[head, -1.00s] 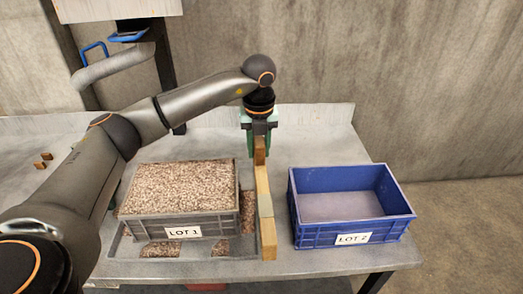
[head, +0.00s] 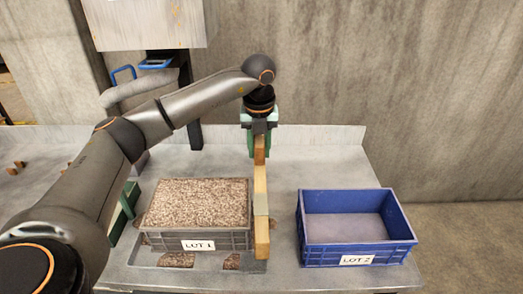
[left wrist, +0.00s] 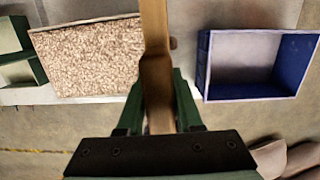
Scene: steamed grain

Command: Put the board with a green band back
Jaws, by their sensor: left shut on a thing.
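My left gripper (head: 260,138) is shut on a wooden board (head: 261,232), seen nearly edge-on, with a pale greenish patch partway along it. The board also shows between the fingers in the left wrist view (left wrist: 155,80). In the head view it stretches toward me, between the grey LOT 1 crate (head: 220,241) and the blue LOT 2 crate (head: 357,257), close beside LOT 1's right side. Whether it touches that crate or the table, I cannot tell. My right gripper is not in view.
LOT 1 is full of grain and stands in a shallow grey tray (head: 205,262) with grain in it. LOT 2 looks empty. A green object (head: 122,212) stands left of LOT 1. Small brown blocks (head: 18,166) lie at the far left.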

